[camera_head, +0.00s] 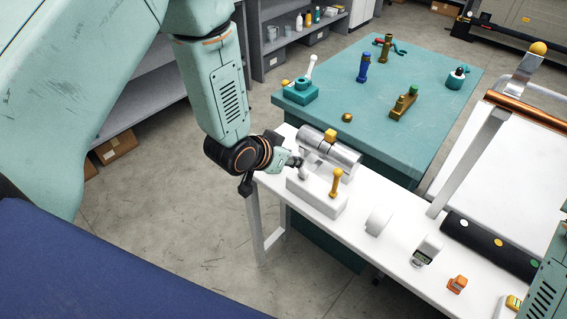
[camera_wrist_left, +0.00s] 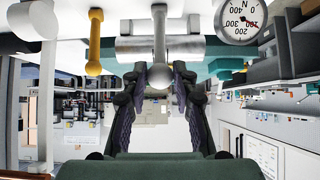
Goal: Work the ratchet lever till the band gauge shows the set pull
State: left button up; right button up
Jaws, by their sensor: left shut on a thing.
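A pale grey lever (camera_wrist_left: 159,45) with a rounded end stands between the fingers of my left gripper (camera_wrist_left: 160,82) in the left wrist view. My left gripper is shut on it, and in the head view the gripper (camera_head: 294,161) is at the left of a silver cylinder (camera_head: 342,157) on a white base (camera_head: 316,198). A yellow lever (camera_head: 336,183) stands on the base; it also shows in the left wrist view (camera_wrist_left: 94,45). The round band gauge (camera_wrist_left: 238,20) appears upside down, marked in N; its exact reading is too small to tell. My right gripper is out of view.
The white bench (camera_head: 398,245) also carries a white disc (camera_head: 379,220), a small display device (camera_head: 426,250), an orange block (camera_head: 457,284) and a black bar with coloured dots (camera_head: 490,244). A teal table (camera_head: 370,115) with several fittings stands behind.

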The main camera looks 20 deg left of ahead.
pick_arm(q)
jog(key=shift+w+d+r, duration=0.15)
jog(key=shift+w+r, duration=0.1)
jog(key=shift+w, duration=0.3)
jog(key=shift+w+d+r, duration=0.2)
jog(key=shift+w, duration=0.3)
jog(key=shift+w+d+r, duration=0.15)
jog(key=shift+w, duration=0.3)
jog(key=shift+w+d, duration=0.15)
jog(key=shift+w, duration=0.3)
jog(key=shift+w, duration=0.1)
